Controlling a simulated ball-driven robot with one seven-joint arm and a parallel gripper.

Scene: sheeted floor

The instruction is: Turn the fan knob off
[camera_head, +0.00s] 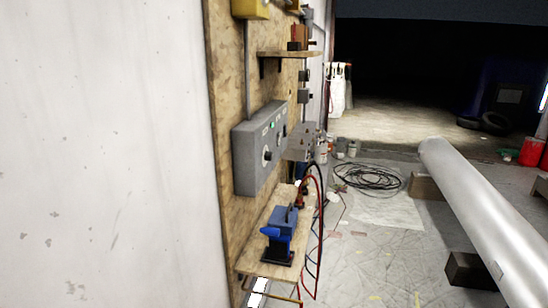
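A grey control box (258,150) is mounted on the plywood panel left of the picture's middle, seen at a steep angle. A small round knob (267,156) sits on its front face. Small switches or lights and labels show above and beside it, too small to read. I cannot tell which control is the fan knob or how it is set. My gripper is not in view, and nothing is seen touching the box.
A wooden shelf (246,262) below the box holds a blue vise-like tool (279,232). Red and dark hoses (321,225) hang beside it. A large pale pipe (480,215) on blocks fills the right. A black cable coil (367,176) lies behind. Sheeted floor (375,265) between is mostly open.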

